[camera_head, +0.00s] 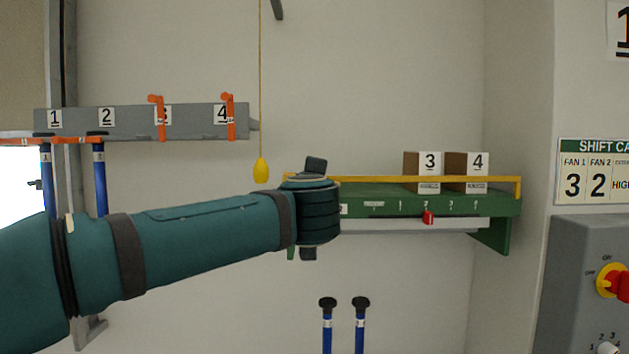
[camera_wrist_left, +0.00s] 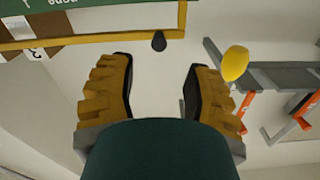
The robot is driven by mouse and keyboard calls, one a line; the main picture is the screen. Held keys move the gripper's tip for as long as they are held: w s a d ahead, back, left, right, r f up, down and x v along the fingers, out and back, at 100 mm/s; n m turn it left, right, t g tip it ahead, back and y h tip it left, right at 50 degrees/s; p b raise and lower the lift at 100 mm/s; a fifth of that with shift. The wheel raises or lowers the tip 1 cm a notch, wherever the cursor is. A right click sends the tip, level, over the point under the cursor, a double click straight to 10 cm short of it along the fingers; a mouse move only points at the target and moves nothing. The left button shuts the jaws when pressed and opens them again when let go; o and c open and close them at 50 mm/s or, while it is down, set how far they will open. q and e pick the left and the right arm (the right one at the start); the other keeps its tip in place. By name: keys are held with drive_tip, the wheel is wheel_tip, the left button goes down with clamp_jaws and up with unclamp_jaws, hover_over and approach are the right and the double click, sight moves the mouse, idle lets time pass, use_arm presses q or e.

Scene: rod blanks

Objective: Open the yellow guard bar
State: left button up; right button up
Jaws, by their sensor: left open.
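The yellow guard bar (camera_head: 390,179) lies level along the front of the green shelf (camera_head: 375,197), in front of two numbered boxes. My left arm hides the gripper in the head view. My right gripper is not in view.
A yellow pull-cord handle (camera_head: 261,170) hangs just left of my wrist. Boxes 3 (camera_head: 429,163) and 4 (camera_head: 477,163) stand on the shelf. A grey numbered rack (camera_head: 135,122) with orange latches is at left. A grey switch panel (camera_head: 575,270) stands at right.

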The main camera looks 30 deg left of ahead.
use_arm(q)
drive_tip(key=x, duration=0.9)
drive_tip(key=shift+w, duration=0.25)
clamp_jaws()
